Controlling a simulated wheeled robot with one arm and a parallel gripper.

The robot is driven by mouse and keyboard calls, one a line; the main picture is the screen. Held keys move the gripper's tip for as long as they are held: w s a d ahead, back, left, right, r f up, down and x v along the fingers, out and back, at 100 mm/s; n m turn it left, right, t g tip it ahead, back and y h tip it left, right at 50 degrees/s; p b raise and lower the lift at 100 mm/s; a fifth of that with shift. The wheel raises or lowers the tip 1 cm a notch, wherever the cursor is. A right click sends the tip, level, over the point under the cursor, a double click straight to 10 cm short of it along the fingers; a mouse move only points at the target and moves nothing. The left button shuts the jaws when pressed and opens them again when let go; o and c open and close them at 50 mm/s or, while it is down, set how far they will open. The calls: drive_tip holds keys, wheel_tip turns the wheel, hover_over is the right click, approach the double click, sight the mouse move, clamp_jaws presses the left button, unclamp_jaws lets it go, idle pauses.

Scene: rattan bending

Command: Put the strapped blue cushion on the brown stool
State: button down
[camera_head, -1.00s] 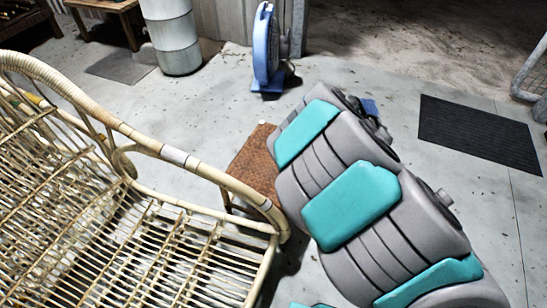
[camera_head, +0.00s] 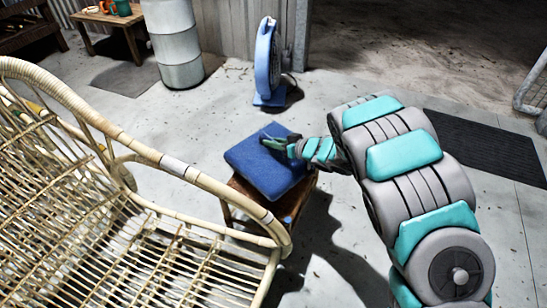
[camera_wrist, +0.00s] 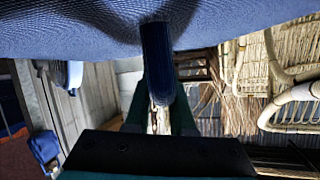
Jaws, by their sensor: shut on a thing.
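The blue cushion (camera_head: 262,174) lies flat over the brown stool (camera_head: 304,190) in the head view and covers most of its top. I cannot tell whether it rests on the seat or hangs just above it. My gripper (camera_head: 275,146) is at the cushion's upper face. In the wrist view the cushion (camera_wrist: 90,30) fills the top, and its blue strap (camera_wrist: 157,65) runs between my gripper's dark green fingers (camera_wrist: 158,98), which are shut on it. The stool's seat is mostly hidden under the cushion.
A rattan chair frame (camera_head: 170,165) stands close to the stool on the left. A blue fan (camera_head: 267,60) and a metal drum (camera_head: 172,45) stand behind. A dark mat (camera_head: 490,145) lies at right. The floor right of the stool is clear.

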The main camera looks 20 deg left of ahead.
sight(276, 153)
wheel_tip(276, 153, down, 5)
drive_tip(key=c, duration=0.8)
unclamp_jaws()
drive_tip(key=shift+o, duration=0.2)
drive_tip(key=v, duration=1.2)
drive_tip(key=shift+s, duration=0.1)
